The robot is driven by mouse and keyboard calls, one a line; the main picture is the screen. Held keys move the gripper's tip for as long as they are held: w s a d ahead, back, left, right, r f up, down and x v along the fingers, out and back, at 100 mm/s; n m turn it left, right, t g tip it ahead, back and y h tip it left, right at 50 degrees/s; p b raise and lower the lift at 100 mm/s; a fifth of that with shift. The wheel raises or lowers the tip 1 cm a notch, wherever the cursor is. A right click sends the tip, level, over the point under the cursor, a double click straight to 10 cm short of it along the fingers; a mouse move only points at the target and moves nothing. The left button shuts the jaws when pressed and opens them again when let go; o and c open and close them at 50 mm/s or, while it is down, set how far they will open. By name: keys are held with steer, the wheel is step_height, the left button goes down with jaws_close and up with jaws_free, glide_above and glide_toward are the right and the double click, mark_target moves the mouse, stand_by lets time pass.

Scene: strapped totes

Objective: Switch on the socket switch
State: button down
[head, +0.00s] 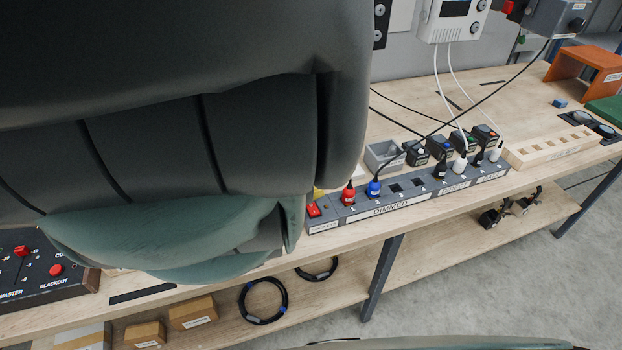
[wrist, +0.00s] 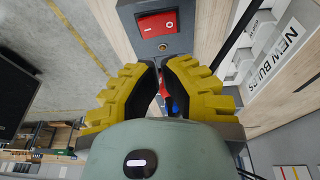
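The socket strip (head: 408,203) lies along the front edge of the workbench, with sections labelled DIMMED and DIRECT. Its red rocker switch (head: 313,210) is at the left end. The tips appear just below the switch in the wrist view, with no visible contact. In the head view my arm hides most of the gripper.
Red (head: 348,194) and blue (head: 374,187) plugs stand in the strip close to the switch, with black and white plugs farther right. A grey bin (head: 382,155) sits behind. A control panel (head: 38,270) with red buttons is at lower left. Cables cross above the strip.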

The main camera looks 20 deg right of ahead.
mark_target(318, 209)
steer(key=shift+p+x, duration=0.45)
steer(key=shift+x, duration=0.8)
steer(key=shift+s+a+f, duration=0.1)
steer(key=shift+s+f, duration=0.05)
steer(key=shift+f, duration=0.55)
steer(key=shift+s+a+f, duration=0.1)
steer(key=shift+s+f, duration=0.05)
steer(key=shift+f, duration=0.55)
